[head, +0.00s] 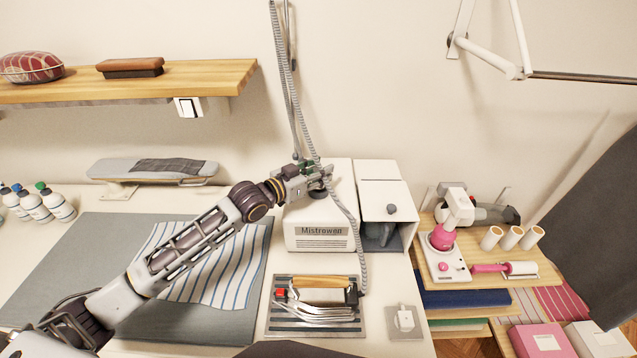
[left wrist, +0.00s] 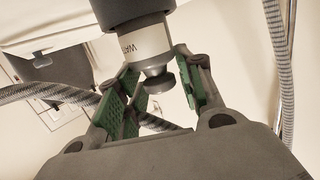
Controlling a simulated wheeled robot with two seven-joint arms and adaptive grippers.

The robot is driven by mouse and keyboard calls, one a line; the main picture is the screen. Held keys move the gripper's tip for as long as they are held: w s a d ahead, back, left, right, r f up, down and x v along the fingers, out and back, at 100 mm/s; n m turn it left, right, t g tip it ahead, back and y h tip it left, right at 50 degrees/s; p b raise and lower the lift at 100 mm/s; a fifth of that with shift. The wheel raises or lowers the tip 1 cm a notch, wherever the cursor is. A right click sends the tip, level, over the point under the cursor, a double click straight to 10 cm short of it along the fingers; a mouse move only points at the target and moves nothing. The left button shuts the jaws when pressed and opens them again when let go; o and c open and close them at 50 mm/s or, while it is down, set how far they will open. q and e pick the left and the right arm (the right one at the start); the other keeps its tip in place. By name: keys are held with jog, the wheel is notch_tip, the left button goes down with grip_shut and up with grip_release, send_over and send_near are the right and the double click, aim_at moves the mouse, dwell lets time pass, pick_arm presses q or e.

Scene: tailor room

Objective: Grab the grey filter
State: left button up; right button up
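The grey filter (left wrist: 148,38) is a dark grey cylinder with a white band of partly readable lettering and a narrower grey end. My left gripper (left wrist: 160,98) is open, with its green-padded fingers on either side of the filter's narrow end. I see no clear grip on it; whether either pad touches is hard to tell. In the head view my left gripper (head: 309,172) is above the white Mistrowen steam unit (head: 320,232), and the filter is mostly hidden or too small to make out there. My right gripper is not in view.
A ribbed hose (head: 345,207) hangs down beside the gripper and also crosses behind the fingers in the wrist view (left wrist: 45,92). A white box (head: 379,170) stands right of the unit. An iron (head: 318,296) rests on its plate in front. A wooden shelf (head: 205,78) is upper left.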

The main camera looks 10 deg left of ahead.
pick_arm(q)
jog(key=c, duration=0.5)
jog(key=shift+o, duration=0.2)
jog(key=shift+r, duration=0.15)
jog(key=shift+r+b, duration=0.5)
jog(key=shift+r, duration=4.4)
